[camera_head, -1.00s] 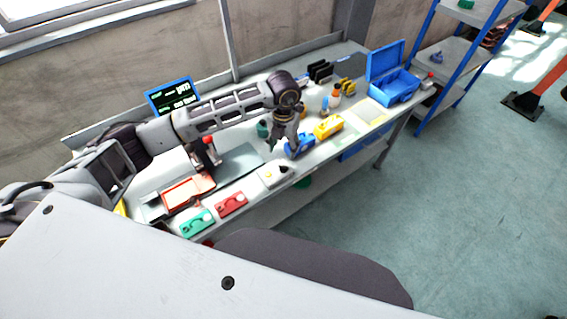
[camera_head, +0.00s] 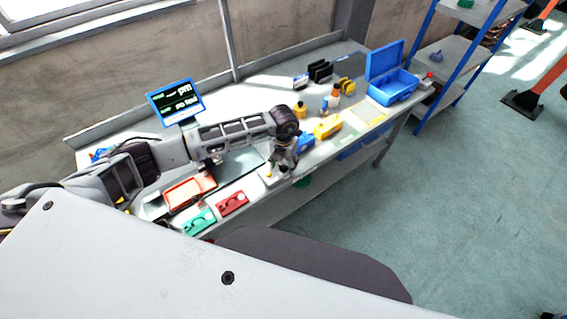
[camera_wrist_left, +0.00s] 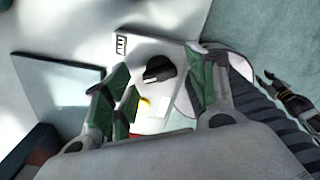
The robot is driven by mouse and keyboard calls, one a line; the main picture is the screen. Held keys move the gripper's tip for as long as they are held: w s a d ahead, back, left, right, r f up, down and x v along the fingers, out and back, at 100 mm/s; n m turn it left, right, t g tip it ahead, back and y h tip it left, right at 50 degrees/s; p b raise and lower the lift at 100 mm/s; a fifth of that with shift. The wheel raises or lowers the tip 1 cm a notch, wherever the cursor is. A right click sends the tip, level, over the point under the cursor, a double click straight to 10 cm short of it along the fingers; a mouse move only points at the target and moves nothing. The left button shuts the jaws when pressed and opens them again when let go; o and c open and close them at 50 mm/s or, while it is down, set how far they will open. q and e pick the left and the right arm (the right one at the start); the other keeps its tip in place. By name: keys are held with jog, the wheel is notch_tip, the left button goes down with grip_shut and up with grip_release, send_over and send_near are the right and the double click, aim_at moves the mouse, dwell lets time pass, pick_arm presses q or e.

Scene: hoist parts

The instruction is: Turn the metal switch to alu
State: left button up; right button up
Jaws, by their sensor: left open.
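The metal switch is a black rotary knob (camera_wrist_left: 158,69) on a white box (camera_wrist_left: 128,47). My left gripper (camera_wrist_left: 156,78) is open, with its green-padded fingers on either side of the knob in the left wrist view. Whether they touch it I cannot tell. In the head view my left gripper (camera_head: 276,170) is over the front edge of the bench and hides most of the white box. The knob's labels are too small to read. A dark gripper (camera_wrist_left: 291,102), apparently my right one, hangs at the right of the wrist view.
A red box (camera_head: 232,203) and a green box (camera_head: 199,222) lie left of the white box along the bench (camera_head: 253,203) edge. A blue box (camera_head: 306,142) and a yellow box (camera_head: 328,126) lie right. A blue-framed screen (camera_head: 176,99) stands behind the arm.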

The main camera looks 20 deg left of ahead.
pick_arm(q)
jog(key=c, duration=1)
